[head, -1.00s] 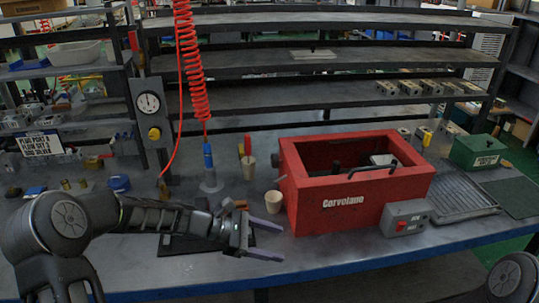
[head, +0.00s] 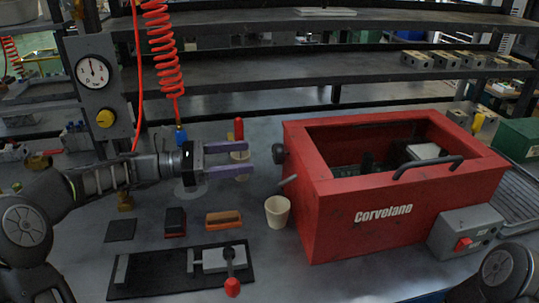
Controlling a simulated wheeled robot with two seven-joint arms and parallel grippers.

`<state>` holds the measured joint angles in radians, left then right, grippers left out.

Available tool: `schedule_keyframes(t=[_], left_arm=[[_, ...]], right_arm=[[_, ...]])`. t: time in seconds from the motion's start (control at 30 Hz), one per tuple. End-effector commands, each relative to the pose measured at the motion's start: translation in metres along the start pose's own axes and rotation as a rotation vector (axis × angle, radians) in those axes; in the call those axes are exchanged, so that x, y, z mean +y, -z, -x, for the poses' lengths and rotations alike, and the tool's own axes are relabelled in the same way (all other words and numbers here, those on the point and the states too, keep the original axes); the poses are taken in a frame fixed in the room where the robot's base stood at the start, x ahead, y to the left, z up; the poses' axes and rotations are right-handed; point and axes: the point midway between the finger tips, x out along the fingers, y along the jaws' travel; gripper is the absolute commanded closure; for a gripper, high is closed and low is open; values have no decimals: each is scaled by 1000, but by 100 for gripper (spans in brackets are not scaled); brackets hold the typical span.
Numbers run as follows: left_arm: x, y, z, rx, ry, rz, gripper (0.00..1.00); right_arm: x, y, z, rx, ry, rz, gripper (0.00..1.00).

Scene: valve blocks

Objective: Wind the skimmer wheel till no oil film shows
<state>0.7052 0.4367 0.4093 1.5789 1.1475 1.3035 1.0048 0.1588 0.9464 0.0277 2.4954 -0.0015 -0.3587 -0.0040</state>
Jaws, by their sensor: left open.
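The tank's inside is dark with dark fittings; I cannot make out an oil film. My left gripper (head: 250,159) is open and empty, its purple fingers pointing right at the knob, a short gap away. My right gripper is out of view; only part of that arm shows at bottom right.
A black mat (head: 150,282) with a red-tipped lever clamp lies in front. Small blocks (head: 224,220) lie behind it. A red-handled tool in a pot (head: 239,130) stands behind my left fingers. A grey switch box (head: 465,232) is at the tank's front right.

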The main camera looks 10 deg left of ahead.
Motion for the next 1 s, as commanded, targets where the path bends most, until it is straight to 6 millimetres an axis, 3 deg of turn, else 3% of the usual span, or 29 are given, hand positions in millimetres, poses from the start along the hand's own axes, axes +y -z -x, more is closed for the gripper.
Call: schedule_keyframes(t=[0.37, 0.8, 1.0], left_arm=[[0, 0, -4, 1, 0, 0, 34], [0, 0, -64, 1, 2, 0, 34], [0, 0, -78, 2, 0, 0, 34]], right_arm=[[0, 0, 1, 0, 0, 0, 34], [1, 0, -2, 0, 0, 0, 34], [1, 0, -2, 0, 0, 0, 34]])
